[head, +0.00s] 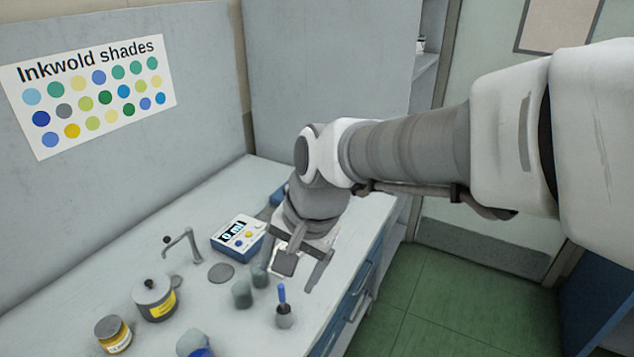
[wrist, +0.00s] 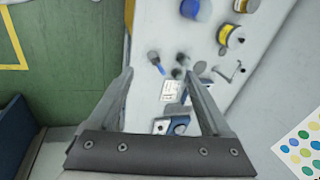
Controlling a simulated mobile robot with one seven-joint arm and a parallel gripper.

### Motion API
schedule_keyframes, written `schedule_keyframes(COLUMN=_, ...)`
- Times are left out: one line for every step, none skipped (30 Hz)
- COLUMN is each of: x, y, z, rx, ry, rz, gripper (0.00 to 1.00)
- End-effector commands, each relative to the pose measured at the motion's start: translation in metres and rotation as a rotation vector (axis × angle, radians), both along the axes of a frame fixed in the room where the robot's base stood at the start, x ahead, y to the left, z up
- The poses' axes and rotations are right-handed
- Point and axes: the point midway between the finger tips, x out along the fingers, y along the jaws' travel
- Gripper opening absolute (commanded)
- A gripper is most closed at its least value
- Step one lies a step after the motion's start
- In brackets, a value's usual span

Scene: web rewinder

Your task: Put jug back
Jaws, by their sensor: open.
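My gripper (head: 302,266) is open, with nothing between its fingers, above the right part of the worktop. In the wrist view its two fingers (wrist: 157,74) stand apart over the bench. No object shows a clear jug handle or spout. A grey container with blue on it (head: 195,345) is cut off by the bottom edge of the head view, well away from my gripper; it also shows at the top of the wrist view (wrist: 195,10). I cannot tell whether it is the jug. Two grey-green cups (head: 241,293) stand left of my gripper.
A small pot with a blue-handled tool (head: 284,318) stands near the front edge. A yellow-labelled lidded pot (head: 155,300), a jar (head: 113,335), a tap (head: 187,245), a flat grey disc (head: 221,273) and a "0 ml" device (head: 237,238) occupy the worktop. Green floor lies right.

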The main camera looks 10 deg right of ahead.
Motion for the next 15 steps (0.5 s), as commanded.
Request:
schedule_keyframes(x=-0.007, y=-0.013, z=0.009, rx=-0.014, ry=-0.039, rz=0.035, gripper=0.83)
schedule_keyframes(x=-0.011, y=-0.020, z=0.013, rx=-0.026, ry=-0.061, rz=0.062, gripper=0.83)
schedule_keyframes(x=-0.016, y=-0.029, z=0.017, rx=-0.046, ry=-0.089, rz=0.097, gripper=0.83)
schedule_keyframes(x=-0.020, y=-0.036, z=0.021, rx=-0.062, ry=-0.111, rz=0.124, gripper=0.83)
schedule_keyframes(x=-0.025, y=-0.043, z=0.024, rx=-0.079, ry=-0.132, rz=0.150, gripper=0.83)
schedule_keyframes(x=-0.031, y=-0.051, z=0.028, rx=-0.103, ry=-0.158, rz=0.184, gripper=0.83)
schedule_keyframes(x=-0.036, y=-0.057, z=0.030, rx=-0.125, ry=-0.177, rz=0.211, gripper=0.83)
schedule_keyframes(x=-0.041, y=-0.063, z=0.033, rx=-0.146, ry=-0.196, rz=0.237, gripper=0.83)
schedule_keyframes(x=-0.047, y=-0.071, z=0.036, rx=-0.176, ry=-0.220, rz=0.269, gripper=0.83)
schedule_keyframes(x=-0.052, y=-0.077, z=0.037, rx=-0.200, ry=-0.237, rz=0.293, gripper=0.83)
schedule_keyframes(x=-0.056, y=-0.082, z=0.039, rx=-0.224, ry=-0.252, rz=0.316, gripper=0.83)
schedule_keyframes(x=-0.062, y=-0.088, z=0.041, rx=-0.254, ry=-0.269, rz=0.343, gripper=0.83)
schedule_keyframes(x=-0.067, y=-0.092, z=0.042, rx=-0.277, ry=-0.280, rz=0.363, gripper=0.83)
schedule_keyframes(x=-0.070, y=-0.096, z=0.043, rx=-0.298, ry=-0.289, rz=0.382, gripper=0.83)
schedule_keyframes(x=-0.075, y=-0.101, z=0.043, rx=-0.324, ry=-0.299, rz=0.404, gripper=0.83)
